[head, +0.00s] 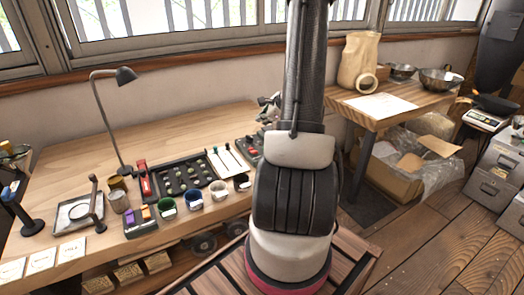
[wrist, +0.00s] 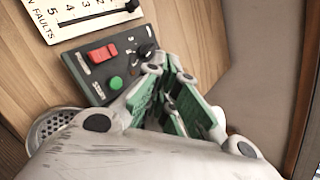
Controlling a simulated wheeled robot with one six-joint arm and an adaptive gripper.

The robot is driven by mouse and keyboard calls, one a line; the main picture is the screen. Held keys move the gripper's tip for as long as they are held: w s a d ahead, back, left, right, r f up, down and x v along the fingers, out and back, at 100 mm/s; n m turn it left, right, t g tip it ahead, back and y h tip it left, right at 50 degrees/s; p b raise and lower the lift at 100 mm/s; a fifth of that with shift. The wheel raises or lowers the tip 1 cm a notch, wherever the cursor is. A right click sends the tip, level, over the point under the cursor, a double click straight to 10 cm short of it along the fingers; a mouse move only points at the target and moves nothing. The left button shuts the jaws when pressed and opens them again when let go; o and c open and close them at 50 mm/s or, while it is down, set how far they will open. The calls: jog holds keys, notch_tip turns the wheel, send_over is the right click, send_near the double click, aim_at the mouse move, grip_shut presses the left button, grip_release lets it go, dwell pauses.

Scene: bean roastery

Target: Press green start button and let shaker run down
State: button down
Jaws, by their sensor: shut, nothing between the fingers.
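The green start button (wrist: 116,83) is a small round button on a dark grey-green control panel (wrist: 90,92) in the wrist view, with a START label beside it. My gripper (wrist: 172,85) has green-padded fingers; it is shut and empty. In the picture its fingers lie to the right of the button, over the panel's right side, and the button is uncovered. I cannot tell whether the fingers touch the panel. A round perforated metal sieve (wrist: 45,125) shows at lower left, partly hidden by my gripper. I cannot tell whether the shaker is running.
The panel also carries a red rocker switch (wrist: 103,52) and a black knob (wrist: 146,51). A numbered FAULTS board (wrist: 75,12) lies beyond it. In the head view, the wooden bench (head: 60,160) holds colored cups, a tray and a lamp (head: 110,120). My arm hides the bench's right end.

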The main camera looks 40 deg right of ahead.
jog(key=shift+f, duration=4.4)
jog(key=shift+f, duration=0.15)
jog(key=shift+f, duration=0.3)
